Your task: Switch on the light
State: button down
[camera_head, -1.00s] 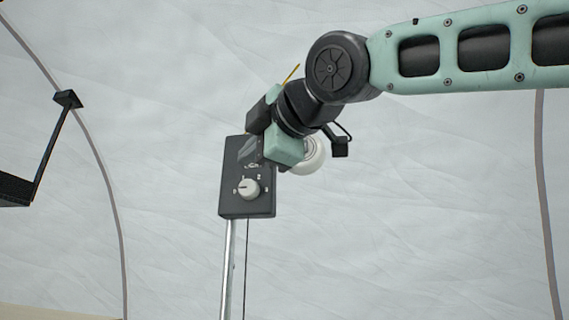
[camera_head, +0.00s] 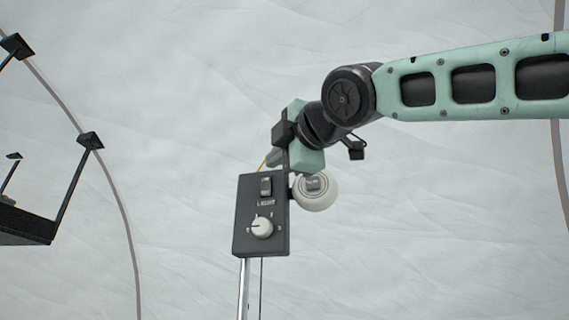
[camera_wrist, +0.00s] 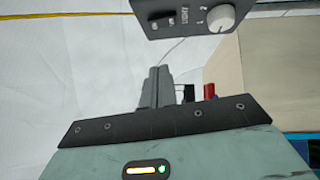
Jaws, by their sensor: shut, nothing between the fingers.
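A dark control box (camera_head: 242,222) stands on a thin metal post, with a rocker switch (camera_head: 265,186) above the word LIGHT and a white round knob (camera_head: 262,228) below. In the wrist view the box (camera_wrist: 196,24) is at the top edge, with the switch (camera_wrist: 164,19) and knob (camera_wrist: 221,18) showing. My gripper (camera_head: 272,160) is just above the box's top edge in the head view, apart from the switch. Its fingers (camera_wrist: 158,74) are together and empty in the wrist view. I cannot tell the switch's position.
A white round fixture (camera_head: 318,196) sits at the box's right side, close under my wrist. A dark shelf frame (camera_head: 30,222) hangs at the far left. The pale tent wall (camera_head: 420,220) lies behind, and the space left of the box is clear.

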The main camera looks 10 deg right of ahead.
aim_at(262, 179)
jog(key=shift+w+a+r+p, duration=0.2)
jog(key=shift+w+p, duration=0.55)
jog(key=shift+w, duration=0.75)
jog(key=shift+w+a+r+p, duration=0.15)
jog(key=shift+w+p, duration=0.55)
jog(key=shift+w, duration=0.75)
jog(key=shift+w+a+r+p, duration=0.2)
jog(key=shift+w+p, duration=0.55)
jog(key=shift+w, duration=0.75)
jog(key=shift+w+d+r+p, duration=0.15)
jog(key=shift+w+r+p, duration=0.1)
jog(key=shift+p, duration=0.1)
jog(key=shift+f, duration=0.1)
jog(key=shift+s, duration=0.1)
